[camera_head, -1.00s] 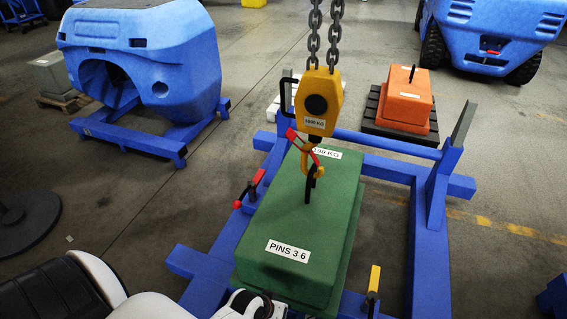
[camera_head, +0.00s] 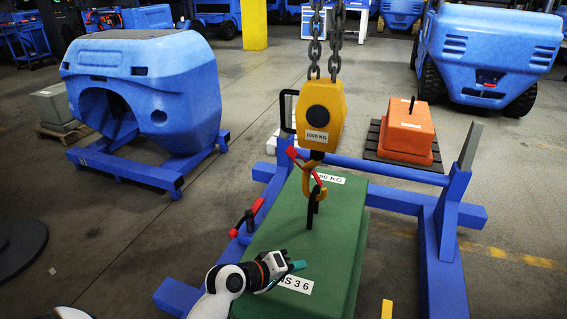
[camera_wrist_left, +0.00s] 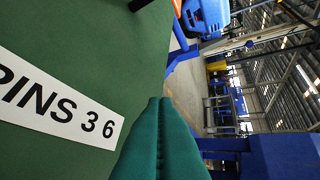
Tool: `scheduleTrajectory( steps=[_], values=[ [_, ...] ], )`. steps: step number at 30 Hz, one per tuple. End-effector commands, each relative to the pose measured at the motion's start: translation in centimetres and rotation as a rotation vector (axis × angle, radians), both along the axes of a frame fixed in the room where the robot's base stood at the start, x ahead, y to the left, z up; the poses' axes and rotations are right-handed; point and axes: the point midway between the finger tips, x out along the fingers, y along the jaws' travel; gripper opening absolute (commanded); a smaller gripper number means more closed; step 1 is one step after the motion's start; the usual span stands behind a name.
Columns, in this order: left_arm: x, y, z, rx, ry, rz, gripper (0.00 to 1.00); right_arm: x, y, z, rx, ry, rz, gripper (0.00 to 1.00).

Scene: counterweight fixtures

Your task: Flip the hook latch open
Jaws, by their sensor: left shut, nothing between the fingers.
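The yellow hook block (camera_head: 323,115) hangs on two chains above the green counterweight (camera_head: 312,245). Its orange hook (camera_head: 309,180) is at the dark lifting eye (camera_head: 313,205) on the weight's top. The red latch (camera_head: 300,165) slants beside the hook; I cannot tell exactly how it sits. My left gripper (camera_head: 296,267) is shut and empty, over the front of the green weight by the "PINS 3 6" label (camera_head: 292,285), apart from the hook. Its green fingers (camera_wrist_left: 160,140) are together in the left wrist view. My right gripper is not in view.
A blue frame (camera_head: 432,255) surrounds the green weight, with a red-handled pin (camera_head: 248,216) on its left. A yellow part (camera_head: 387,309) stands at the front right. An orange weight (camera_head: 406,130) sits behind. Open floor lies to the left.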

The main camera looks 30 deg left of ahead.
Motion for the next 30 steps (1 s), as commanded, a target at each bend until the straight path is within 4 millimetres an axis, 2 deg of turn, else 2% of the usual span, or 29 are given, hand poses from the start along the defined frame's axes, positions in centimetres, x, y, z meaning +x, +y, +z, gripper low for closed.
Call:
scheduleTrajectory(
  steps=[1, 5, 9, 12, 15, 18, 26, 30],
  values=[
    [1.5, 1.3, 1.0, -0.101, -0.032, 0.061, 0.00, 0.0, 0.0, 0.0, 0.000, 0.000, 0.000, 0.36],
    [4.9, 5.6, 4.0, -0.418, -0.122, 0.227, 0.00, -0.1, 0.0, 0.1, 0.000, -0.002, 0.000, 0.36],
    [7.8, 11.8, 7.2, -0.826, -0.242, 0.412, 0.00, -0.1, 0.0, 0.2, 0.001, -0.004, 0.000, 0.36],
    [8.6, 15.5, 8.6, -1.060, -0.309, 0.499, 0.00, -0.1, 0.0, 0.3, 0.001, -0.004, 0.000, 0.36],
    [8.9, 17.5, 9.1, -1.190, -0.344, 0.543, 0.00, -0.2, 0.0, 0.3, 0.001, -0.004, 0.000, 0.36],
    [8.9, 18.2, 9.3, -1.235, -0.357, 0.557, 0.00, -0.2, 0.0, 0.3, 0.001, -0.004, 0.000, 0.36],
    [8.9, 18.2, 9.3, -1.233, -0.357, 0.556, 0.00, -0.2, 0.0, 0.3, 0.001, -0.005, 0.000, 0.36],
    [9.5, 18.2, 9.4, -1.232, -0.356, 0.554, 0.00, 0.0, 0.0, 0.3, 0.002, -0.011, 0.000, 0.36]
  ],
)
